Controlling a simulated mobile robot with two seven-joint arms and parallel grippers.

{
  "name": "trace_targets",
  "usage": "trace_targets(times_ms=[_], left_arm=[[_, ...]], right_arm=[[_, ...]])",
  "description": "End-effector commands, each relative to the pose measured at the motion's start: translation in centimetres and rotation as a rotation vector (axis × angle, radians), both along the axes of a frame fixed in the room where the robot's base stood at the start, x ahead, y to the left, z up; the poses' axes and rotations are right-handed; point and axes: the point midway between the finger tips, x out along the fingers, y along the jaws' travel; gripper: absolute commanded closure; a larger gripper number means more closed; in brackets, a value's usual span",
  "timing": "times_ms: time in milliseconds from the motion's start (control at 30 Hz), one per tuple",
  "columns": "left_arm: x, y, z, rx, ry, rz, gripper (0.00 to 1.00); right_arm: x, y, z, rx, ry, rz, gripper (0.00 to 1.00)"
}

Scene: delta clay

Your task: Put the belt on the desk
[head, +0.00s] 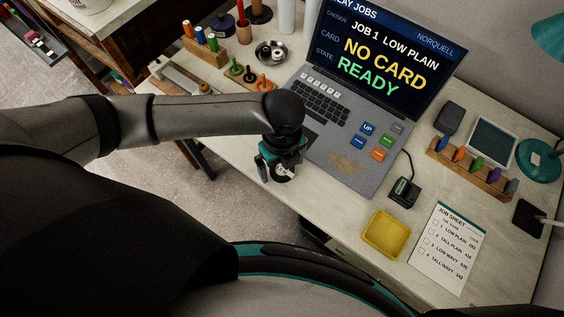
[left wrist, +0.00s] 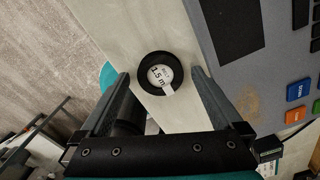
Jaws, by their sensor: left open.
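A round black coil with a white label reading 1.5 m (left wrist: 161,74) shows in the left wrist view; it looks like the belt. It lies on the pale desk (head: 335,213), close to the front edge and left of the grey console. In the head view the coil (head: 281,174) is partly hidden by my left gripper (head: 270,172). The left gripper is open over the coil, its fingers on either side and apart from it in the left wrist view (left wrist: 160,80). My right gripper is not in view.
The grey console (head: 345,140) with a screen stands close right of the left gripper. A yellow tray (head: 386,234), a job sheet (head: 446,248) and a wooden rack (head: 470,167) lie farther right. Pegs and a metal bowl (head: 270,53) stand behind. Bare desk lies between console and yellow tray.

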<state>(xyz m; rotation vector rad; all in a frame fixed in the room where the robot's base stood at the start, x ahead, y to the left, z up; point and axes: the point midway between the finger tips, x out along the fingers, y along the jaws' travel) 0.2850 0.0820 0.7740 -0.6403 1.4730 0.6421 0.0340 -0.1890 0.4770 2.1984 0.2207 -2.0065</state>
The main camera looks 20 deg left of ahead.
Motion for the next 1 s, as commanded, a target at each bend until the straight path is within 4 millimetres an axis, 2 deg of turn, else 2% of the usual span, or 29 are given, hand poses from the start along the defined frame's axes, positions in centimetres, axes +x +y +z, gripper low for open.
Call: trace_targets(times_ms=[167, 400, 600, 767, 1000], left_arm=[[0.1, 0.0, 2.6, -0.002, -0.004, 0.000, 0.00], [0.2, 0.0, 8.0, -0.002, -0.005, 0.000, 0.00], [0.1, 0.0, 11.1, -0.002, -0.002, 0.001, 0.00], [0.1, 0.0, 12.1, -0.001, -0.001, 0.002, 0.00], [0.1, 0.0, 12.2, -0.001, 0.001, 0.002, 0.00]], right_arm=[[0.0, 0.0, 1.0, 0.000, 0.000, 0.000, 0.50], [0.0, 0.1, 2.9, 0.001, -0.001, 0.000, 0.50], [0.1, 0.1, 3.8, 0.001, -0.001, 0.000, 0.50], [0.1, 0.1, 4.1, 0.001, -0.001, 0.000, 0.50], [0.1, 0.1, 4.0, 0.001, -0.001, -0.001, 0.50]])
